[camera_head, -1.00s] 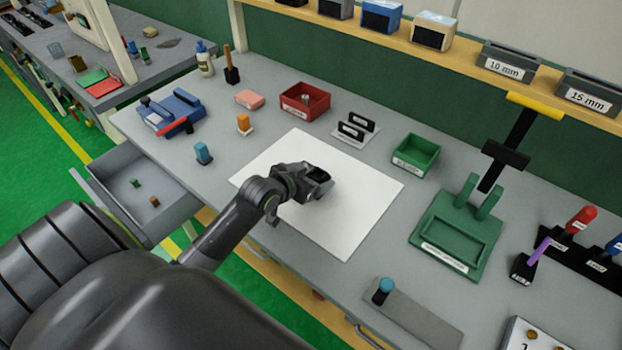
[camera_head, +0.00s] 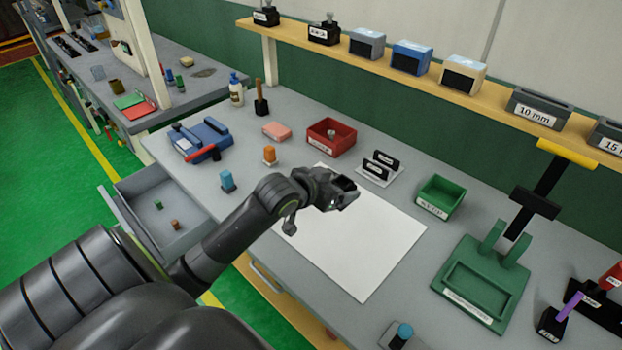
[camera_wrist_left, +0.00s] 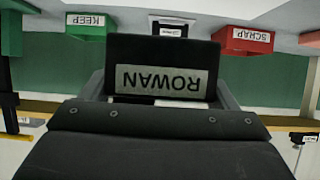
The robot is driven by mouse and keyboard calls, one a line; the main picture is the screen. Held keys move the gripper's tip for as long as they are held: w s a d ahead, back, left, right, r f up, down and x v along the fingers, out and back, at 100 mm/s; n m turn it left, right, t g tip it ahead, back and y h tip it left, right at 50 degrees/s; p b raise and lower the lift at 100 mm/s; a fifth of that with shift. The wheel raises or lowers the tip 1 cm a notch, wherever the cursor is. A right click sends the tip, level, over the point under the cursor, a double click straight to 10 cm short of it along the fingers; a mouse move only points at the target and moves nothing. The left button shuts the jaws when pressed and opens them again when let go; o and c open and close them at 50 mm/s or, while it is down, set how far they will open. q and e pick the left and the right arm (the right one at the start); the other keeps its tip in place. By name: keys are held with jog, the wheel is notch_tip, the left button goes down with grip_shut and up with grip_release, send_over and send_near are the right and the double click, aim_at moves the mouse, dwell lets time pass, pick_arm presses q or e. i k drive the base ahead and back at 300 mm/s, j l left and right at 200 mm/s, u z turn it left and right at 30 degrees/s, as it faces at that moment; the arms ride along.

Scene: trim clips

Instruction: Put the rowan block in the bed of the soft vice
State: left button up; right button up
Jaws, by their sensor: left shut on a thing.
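My left gripper (camera_head: 345,195) is over the far part of the white sheet on the bench. In the left wrist view it is shut on a black block, the rowan block (camera_wrist_left: 160,52), whose pale label reads ROWAN upside down. In the head view the block is hard to make out at the fingertips. A blue vice (camera_head: 203,136) with a red handle sits at the left of the bench, well left of the gripper. Its label is too small to read, so I cannot confirm it is the soft vice. My right gripper is not in view.
A red SCRAP bin (camera_head: 331,137), a rack of black labelled pieces (camera_head: 380,166) and a green KEEP bin (camera_head: 440,197) stand behind the sheet. Orange (camera_head: 270,155) and blue (camera_head: 227,181) pieces stand near the vice. A green fixture (camera_head: 482,285) is at right; an open drawer (camera_head: 135,212) is at left.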

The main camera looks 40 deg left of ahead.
aim_at(204, 134)
jog(key=j, duration=2.7)
